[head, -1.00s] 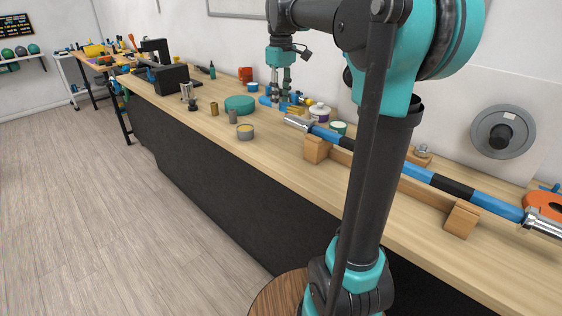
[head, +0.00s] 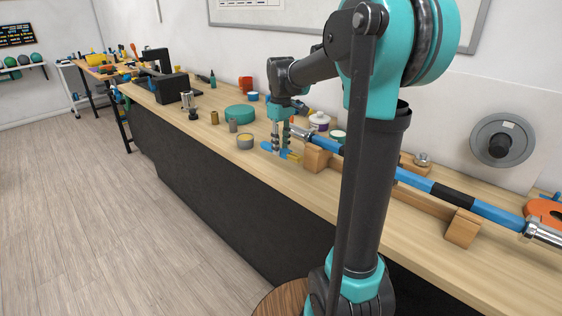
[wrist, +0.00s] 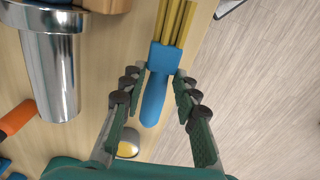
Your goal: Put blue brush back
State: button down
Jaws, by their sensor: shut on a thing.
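The blue brush (wrist: 154,98) has a blue handle and yellow bristles. In the wrist view it lies between the fingers of my gripper (wrist: 160,82), bristles pointing to the top of the picture. In the head view my gripper (head: 280,151) points down near the front of the long bench. The blue brush (head: 270,147) shows there at its fingertips, with the yellow end on the right. My gripper is shut on the brush. Whether the brush touches the bench top is unclear.
A blue and black bar (head: 430,186) rests on wooden blocks (head: 463,228) to the right. Its metal end (wrist: 57,65) is close on the left in the wrist view. A yellow-topped tin (head: 246,141) and a teal round container (head: 240,113) stand left on the bench (head: 330,205).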

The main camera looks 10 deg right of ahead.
aim_at(281, 169)
jog(key=shift+f, duration=3.1)
jog(key=c, duration=1.1)
grip_release()
jog(key=shift+c, duration=0.2)
